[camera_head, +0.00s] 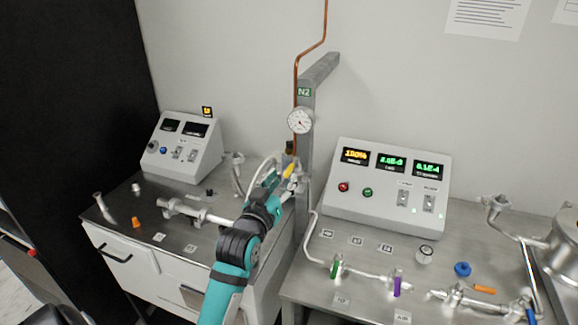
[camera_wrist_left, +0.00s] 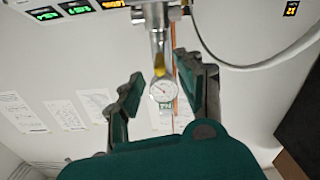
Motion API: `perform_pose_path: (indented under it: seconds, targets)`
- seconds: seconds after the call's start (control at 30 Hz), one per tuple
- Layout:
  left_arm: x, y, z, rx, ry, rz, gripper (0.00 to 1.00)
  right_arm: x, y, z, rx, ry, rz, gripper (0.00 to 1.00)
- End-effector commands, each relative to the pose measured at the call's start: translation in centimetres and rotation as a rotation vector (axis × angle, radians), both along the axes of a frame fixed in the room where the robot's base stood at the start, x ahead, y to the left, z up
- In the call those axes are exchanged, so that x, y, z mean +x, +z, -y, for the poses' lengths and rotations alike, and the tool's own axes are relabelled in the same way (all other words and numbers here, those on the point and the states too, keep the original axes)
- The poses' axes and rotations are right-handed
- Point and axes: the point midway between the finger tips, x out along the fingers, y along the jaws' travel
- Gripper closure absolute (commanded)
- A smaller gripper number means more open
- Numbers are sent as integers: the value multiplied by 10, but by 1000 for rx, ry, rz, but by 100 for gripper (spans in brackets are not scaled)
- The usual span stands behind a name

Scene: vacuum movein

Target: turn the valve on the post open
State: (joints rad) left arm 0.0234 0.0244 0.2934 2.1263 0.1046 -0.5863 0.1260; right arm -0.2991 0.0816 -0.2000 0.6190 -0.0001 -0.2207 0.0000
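The grey post (camera_head: 306,130) stands between two benches, with a green N2 label and a round gauge (camera_head: 300,121). The valve's yellow handle (camera_head: 288,170) shows low on the post, beside my left gripper (camera_head: 279,180). In the left wrist view, which looks upside down, my left gripper (camera_wrist_left: 157,74) is open. Its two fingers are apart, with the yellow handle (camera_wrist_left: 159,66) seen between them and the gauge (camera_wrist_left: 163,91) behind. I cannot tell whether a finger touches the handle. My right gripper is not in view.
A control box (camera_head: 388,188) with lit displays stands on the right bench, with pipes and green and purple valves in front. A smaller box (camera_head: 181,147) is on the left bench. A copper pipe (camera_head: 296,75) runs up the wall. A thin hose loops near the gripper.

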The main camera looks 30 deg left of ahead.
Motion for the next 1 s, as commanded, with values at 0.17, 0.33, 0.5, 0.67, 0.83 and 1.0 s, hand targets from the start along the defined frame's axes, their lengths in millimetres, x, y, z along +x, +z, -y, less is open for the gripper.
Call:
perform_pose_path:
  seconds: [0.17,0.33,0.5,0.67,0.83,1.0]
  targets:
    - [31,2,-8,1,0,0,63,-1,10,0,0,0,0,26]
    - [47,1,-11,0,0,0,63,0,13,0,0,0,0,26]
    - [51,0,-12,0,0,-1,63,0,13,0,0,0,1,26]
    - [50,-1,-12,0,0,0,63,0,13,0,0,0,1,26]
    - [50,0,-12,0,0,0,81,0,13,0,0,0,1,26]
    - [50,0,-12,0,0,0,100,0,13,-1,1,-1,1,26]
